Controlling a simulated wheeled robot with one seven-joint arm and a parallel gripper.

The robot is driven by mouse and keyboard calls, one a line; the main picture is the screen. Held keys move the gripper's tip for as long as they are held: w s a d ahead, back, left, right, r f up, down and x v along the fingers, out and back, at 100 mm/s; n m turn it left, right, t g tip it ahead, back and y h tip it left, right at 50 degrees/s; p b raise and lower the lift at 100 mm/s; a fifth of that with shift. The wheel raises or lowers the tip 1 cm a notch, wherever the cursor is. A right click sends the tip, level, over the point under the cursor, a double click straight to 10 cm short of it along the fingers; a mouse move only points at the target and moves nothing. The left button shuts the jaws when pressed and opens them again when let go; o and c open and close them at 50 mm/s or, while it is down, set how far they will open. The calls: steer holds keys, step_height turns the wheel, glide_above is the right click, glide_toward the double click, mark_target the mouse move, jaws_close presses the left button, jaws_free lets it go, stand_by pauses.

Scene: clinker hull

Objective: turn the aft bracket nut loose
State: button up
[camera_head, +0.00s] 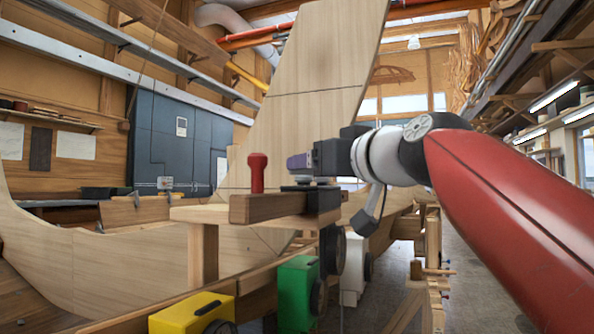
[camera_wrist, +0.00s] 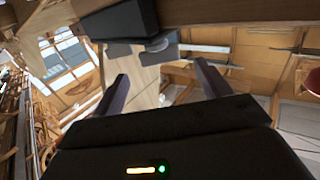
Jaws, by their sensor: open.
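My gripper (camera_head: 299,162) is at the end of my red arm, pointing left, above a dark bracket plate (camera_head: 311,188) on a wooden beam (camera_head: 268,207). In the wrist view my gripper (camera_wrist: 160,70) has its two fingers wide apart, with nothing held between them. Beyond the fingertips, a small rounded grey piece (camera_wrist: 158,42) shows beside a dark block (camera_wrist: 120,20); it may be the bracket nut, but I cannot tell surely. In the head view the nut cannot be made out near the gripper.
A red knob-shaped piece (camera_head: 258,172) stands upright on the beam, left of my gripper. A tall pale plank (camera_head: 315,80) rises behind. Yellow (camera_head: 192,314), green (camera_head: 298,293) and white (camera_head: 354,270) boxes are below.

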mark_target(304, 174)
steer(key=p+x, duration=0.1)
steer(key=x, duration=0.6)
steer(key=shift+c, duration=0.5)
steer(key=c, duration=0.9)
steer(key=shift+f, duration=0.1)
